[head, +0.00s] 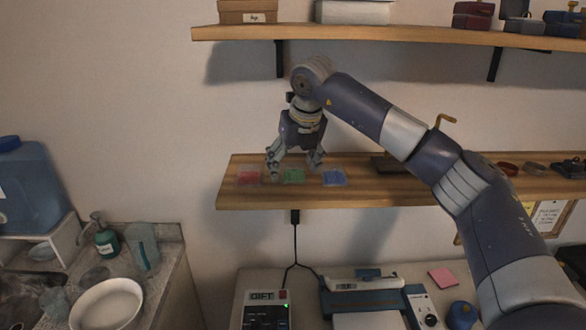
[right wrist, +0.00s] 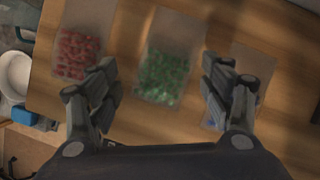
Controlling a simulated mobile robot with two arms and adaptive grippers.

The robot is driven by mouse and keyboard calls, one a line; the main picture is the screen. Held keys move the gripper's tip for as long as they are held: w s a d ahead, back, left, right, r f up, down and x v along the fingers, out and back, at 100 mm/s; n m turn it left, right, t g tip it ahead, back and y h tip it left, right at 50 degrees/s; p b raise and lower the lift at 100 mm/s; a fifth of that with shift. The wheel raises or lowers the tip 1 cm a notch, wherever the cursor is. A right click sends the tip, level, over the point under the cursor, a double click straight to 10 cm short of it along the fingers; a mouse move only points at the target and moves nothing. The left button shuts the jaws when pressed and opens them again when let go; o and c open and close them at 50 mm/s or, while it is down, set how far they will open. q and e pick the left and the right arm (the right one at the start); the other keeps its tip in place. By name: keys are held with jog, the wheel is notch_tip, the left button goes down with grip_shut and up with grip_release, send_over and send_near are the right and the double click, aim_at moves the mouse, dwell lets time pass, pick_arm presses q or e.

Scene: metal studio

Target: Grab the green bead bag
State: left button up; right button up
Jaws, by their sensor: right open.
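The green bead bag (head: 293,176) lies on the lower wooden shelf, between a red bead bag (head: 249,177) and a blue bead bag (head: 334,178). In the right wrist view the green bead bag (right wrist: 164,76) is a clear bag of green beads, seen between my fingers. My right gripper (head: 294,164) is open and empty just above it, pointing down, with a finger to each side. It also shows in the right wrist view (right wrist: 160,95). The blue bag is mostly hidden there behind a finger. My left gripper is not in view.
The lower shelf (head: 390,192) also holds a dark flat item and small objects at the right. An upper shelf (head: 420,35) with boxes hangs above my arm. Below are a sink counter (head: 165,270) and a desk with devices.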

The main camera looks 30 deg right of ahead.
jog(key=shift+f, duration=0.25)
jog(key=shift+s, duration=0.1)
jog(key=c, duration=0.9)
jog(key=shift+r, duration=0.15)
